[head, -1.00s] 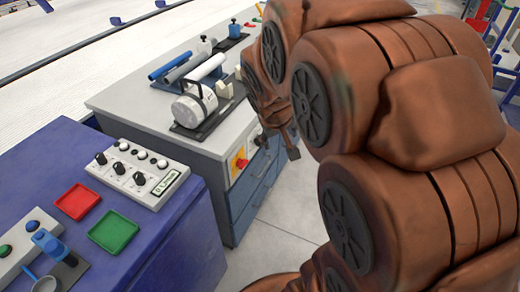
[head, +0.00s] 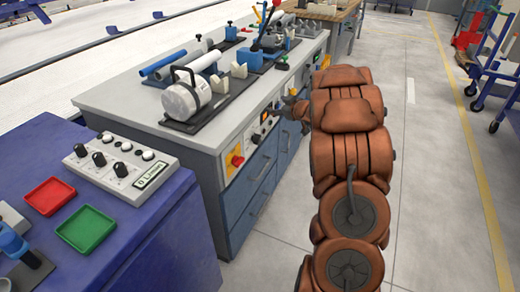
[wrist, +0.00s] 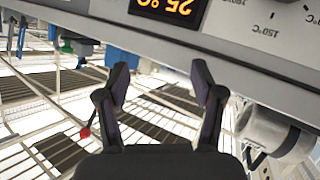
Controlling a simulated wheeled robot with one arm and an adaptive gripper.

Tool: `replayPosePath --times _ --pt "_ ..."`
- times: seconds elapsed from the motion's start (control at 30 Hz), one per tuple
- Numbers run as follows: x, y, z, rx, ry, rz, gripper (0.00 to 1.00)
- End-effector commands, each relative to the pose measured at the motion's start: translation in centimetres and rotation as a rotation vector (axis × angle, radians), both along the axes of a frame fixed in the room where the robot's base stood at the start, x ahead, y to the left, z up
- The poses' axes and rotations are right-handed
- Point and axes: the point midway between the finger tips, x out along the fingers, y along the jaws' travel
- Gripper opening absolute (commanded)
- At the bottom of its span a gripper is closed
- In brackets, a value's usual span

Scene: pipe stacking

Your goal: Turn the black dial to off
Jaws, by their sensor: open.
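My gripper (head: 284,110) is at the front face of the grey workbench, close to its control panel. In the wrist view my gripper (wrist: 161,78) is open, with nothing between its two dark fingers. The fingertips point at the lower edge of a grey panel (wrist: 235,35), which appears upside down. The panel carries an orange 25 °C display (wrist: 168,7) and a printed temperature scale (wrist: 272,24) at the right. In the head view a small dark dial (head: 256,138) shows on the bench front, left of my gripper. The dial itself is not clearly visible in the wrist view.
A red knob on a yellow plate (head: 236,161) is on the bench front. A purple cabinet (head: 165,235) at left carries a box with several black knobs (head: 122,165), a red tray (head: 50,196) and a green tray (head: 87,229).

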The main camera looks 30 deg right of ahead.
Motion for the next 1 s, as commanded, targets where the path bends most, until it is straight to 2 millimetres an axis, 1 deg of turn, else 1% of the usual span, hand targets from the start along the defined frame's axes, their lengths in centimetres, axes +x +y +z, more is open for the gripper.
replayPosePath --times 0.03,0.13,0.27,0.3,0.4,0.5,0.6,0.7,0.77,0.87,1.0 --pt "-0.3 -0.3 -2.7 0.033 -0.018 0.040 0.67" --pt "-0.9 0.3 -5.7 0.101 -0.064 0.143 0.67" --pt "-2.4 1.5 -9.0 0.202 -0.128 0.276 0.67" --pt "-3.0 1.9 -9.8 0.233 -0.148 0.315 0.67" --pt "-4.6 2.8 -11.5 0.307 -0.187 0.392 0.67" --pt "-5.9 3.4 -12.3 0.359 -0.219 0.451 0.67" --pt "-6.8 3.9 -12.7 0.395 -0.238 0.489 0.67" --pt "-6.9 4.3 -12.9 0.410 -0.246 0.505 0.67" --pt "-6.7 4.5 -12.9 0.412 -0.247 0.508 0.67" --pt "-5.7 5.2 -12.8 0.412 -0.247 0.511 0.67" --pt "-3.9 6.3 -12.8 0.412 -0.247 0.510 0.67"
